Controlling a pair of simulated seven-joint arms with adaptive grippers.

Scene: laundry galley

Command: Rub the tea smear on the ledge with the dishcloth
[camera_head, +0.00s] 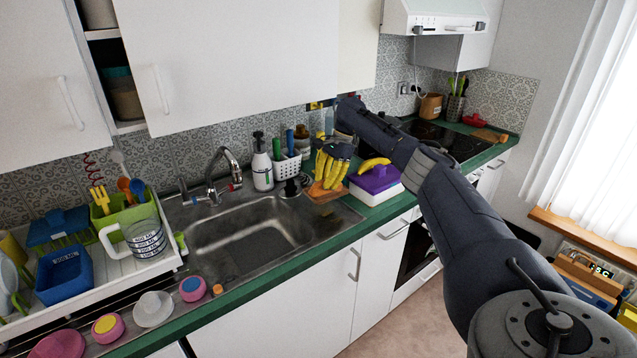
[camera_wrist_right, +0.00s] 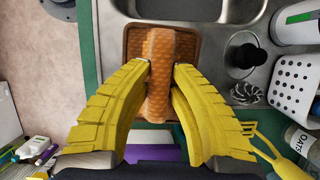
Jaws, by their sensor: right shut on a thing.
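My right gripper (camera_head: 327,180) reaches over the counter to the right of the sink, its yellow ridged fingers pointing down. In the right wrist view the fingers (camera_wrist_right: 163,67) are shut on an orange-brown waffle-textured dishcloth (camera_wrist_right: 160,90), bunched between the fingertips. The dishcloth is over a brown tray (camera_wrist_right: 133,42) beside the sink; I cannot tell whether it still touches the tray. A wooden window ledge (camera_head: 575,236) runs below the blind at the far right. I cannot make out a tea smear in either view. My left gripper is not in view.
A purple-topped white box (camera_head: 376,183) with a banana stands close right of the gripper. A soap bottle (camera_head: 262,164) and a white utensil caddy (camera_head: 286,165) stand behind the sink (camera_head: 250,240). A dish rack fills the left. A crate of items stands below the window ledge.

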